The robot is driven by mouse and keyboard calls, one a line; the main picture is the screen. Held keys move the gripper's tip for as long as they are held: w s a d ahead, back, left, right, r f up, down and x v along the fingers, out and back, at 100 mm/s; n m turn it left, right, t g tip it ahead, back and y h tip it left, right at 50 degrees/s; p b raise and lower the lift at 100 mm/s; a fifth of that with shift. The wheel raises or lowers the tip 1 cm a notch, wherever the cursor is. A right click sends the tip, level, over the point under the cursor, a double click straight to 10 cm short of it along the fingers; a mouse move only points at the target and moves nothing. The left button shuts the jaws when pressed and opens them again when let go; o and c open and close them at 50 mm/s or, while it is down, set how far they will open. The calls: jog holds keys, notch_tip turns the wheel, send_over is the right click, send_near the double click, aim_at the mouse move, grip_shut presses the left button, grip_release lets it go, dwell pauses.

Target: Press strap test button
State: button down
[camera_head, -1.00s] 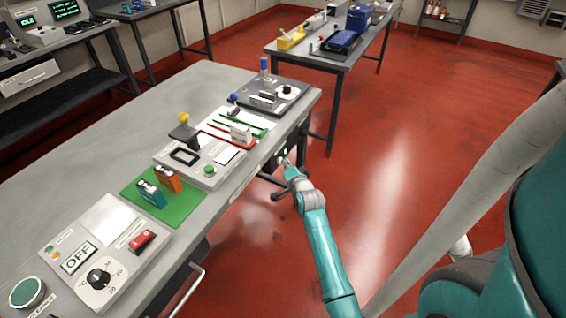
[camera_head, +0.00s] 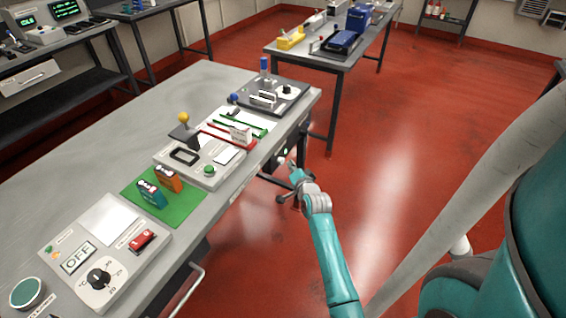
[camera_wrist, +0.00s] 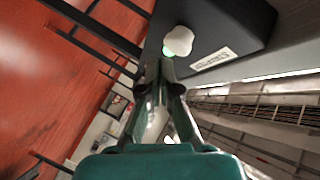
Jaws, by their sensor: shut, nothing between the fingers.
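A white, rounded button (camera_wrist: 179,40) with a green glow at its lower side sits on a dark box (camera_wrist: 225,25) in the wrist view. In the head view a small pale green-white spot (camera_head: 282,154) at the front side of the bench looks like the same button. My gripper (camera_wrist: 160,68) is shut and empty. Its fingertips are just below the button in the wrist view, close to it; I cannot tell whether they touch. In the head view my gripper (camera_head: 292,166) is beside the bench's front edge.
The grey bench (camera_head: 95,130) carries several panels, a green mat (camera_head: 178,209) and a green button (camera_head: 209,170) on a grey panel. A drawer handle (camera_head: 188,285) juts from its front. Another table (camera_head: 290,54) stands behind. Red floor to the right is clear.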

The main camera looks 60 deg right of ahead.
jog(key=shift+s, duration=0.1)
jog(key=s, duration=0.4)
jog(key=shift+s+d, duration=0.2)
jog(key=shift+s, duration=0.2)
dwell(0.8)
jog(key=s+a+f+n+t+y, duration=0.15)
jog(key=s+a+n, duration=0.25)
jog(key=a, duration=1)
jog(key=s+a+f+n+y, duration=0.25)
jog(key=s+a+n, duration=0.2)
jog(key=a, duration=0.95)
jog(key=s+a+r+n+y, duration=0.3)
jog(key=s+a+r+n, duration=0.2)
jog(key=s, duration=0.5)
jog(key=s+a+r+n+t+y, duration=0.1)
jog(key=s+a+r+n+y, duration=0.1)
jog(key=s+a+r+n, duration=0.4)
jog(key=s+a+r, duration=0.2)
jog(key=s+a, duration=0.2)
jog(key=a, duration=0.1)
jog(key=shift+a+r+y, duration=0.2)
jog(key=shift+r+y, duration=0.2)
